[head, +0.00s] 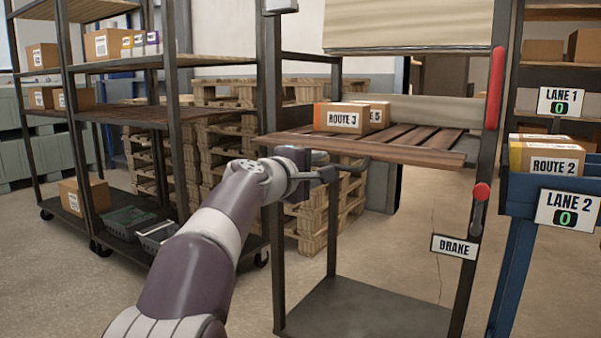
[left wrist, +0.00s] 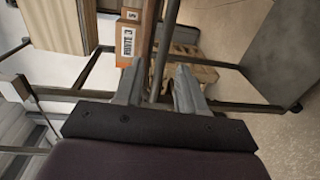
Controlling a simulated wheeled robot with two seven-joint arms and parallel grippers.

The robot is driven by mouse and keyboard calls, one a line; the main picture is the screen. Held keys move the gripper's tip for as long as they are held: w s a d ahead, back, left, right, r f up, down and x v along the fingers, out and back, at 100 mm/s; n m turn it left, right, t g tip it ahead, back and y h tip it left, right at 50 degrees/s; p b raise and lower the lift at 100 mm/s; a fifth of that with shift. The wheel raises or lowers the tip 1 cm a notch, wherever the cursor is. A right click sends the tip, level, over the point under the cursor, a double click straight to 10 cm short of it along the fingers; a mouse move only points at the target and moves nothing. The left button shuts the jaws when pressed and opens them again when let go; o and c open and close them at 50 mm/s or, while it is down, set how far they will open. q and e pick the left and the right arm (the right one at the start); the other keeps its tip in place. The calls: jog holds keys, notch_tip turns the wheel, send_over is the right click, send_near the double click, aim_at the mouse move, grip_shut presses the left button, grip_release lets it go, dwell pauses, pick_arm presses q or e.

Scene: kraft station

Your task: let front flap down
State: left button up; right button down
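My left gripper (head: 325,173) is at the near left corner of the cart, just below the level of its slatted shelf. In the left wrist view its two fingers (left wrist: 158,70) are apart. A thin grey bar (left wrist: 168,35) shows between and beyond the fingertips; I cannot tell whether they touch it. The slatted brown shelf (head: 440,140) has a long front board (head: 400,153), which lies about flat. A beige panel (head: 410,25) hangs above. I cannot tell for certain which part is the front flap. My right gripper is in neither view.
A ROUTE 3 box (head: 338,118) and another box (head: 379,113) sit on the shelf. A red handle (head: 495,88) and a red-knobbed lever (head: 480,193) by the BRAKE sign (head: 453,246) are on the right post. Lane racks stand right; stacked pallets (head: 225,150) stand behind.

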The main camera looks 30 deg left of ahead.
pick_arm(q)
jog(key=s+r, duration=0.1)
jog(key=s, duration=0.8)
jog(key=shift+s+a, duration=0.4)
notch_tip(320, 180, down, 14)
jog(key=s+a+m+g+y+p, duration=0.1)
jog(key=s+m+g+y+p, duration=0.1)
jog(key=m+g+p, duration=0.3)
jog(key=s+d+f+m+g+p, duration=0.5)
jog(key=s+d+p, duration=0.1)
jog(key=s+p, duration=0.15)
jog(key=s+d+f+m+g+p, duration=0.5)
jog(key=s+f+m+p, duration=0.1)
jog(key=s, duration=0.2)
jog(key=s+d+r+p, duration=0.1)
jog(key=r+p, duration=1.8)
jog(key=s+d+r+m+p, duration=0.1)
jog(key=d+r+p, duration=0.1)
jog(key=r+p, duration=1.7)
jog(key=shift+r+g+h+p, duration=0.3)
jog(key=shift+h+p, duration=0.1)
jog(key=shift+p, duration=0.35)
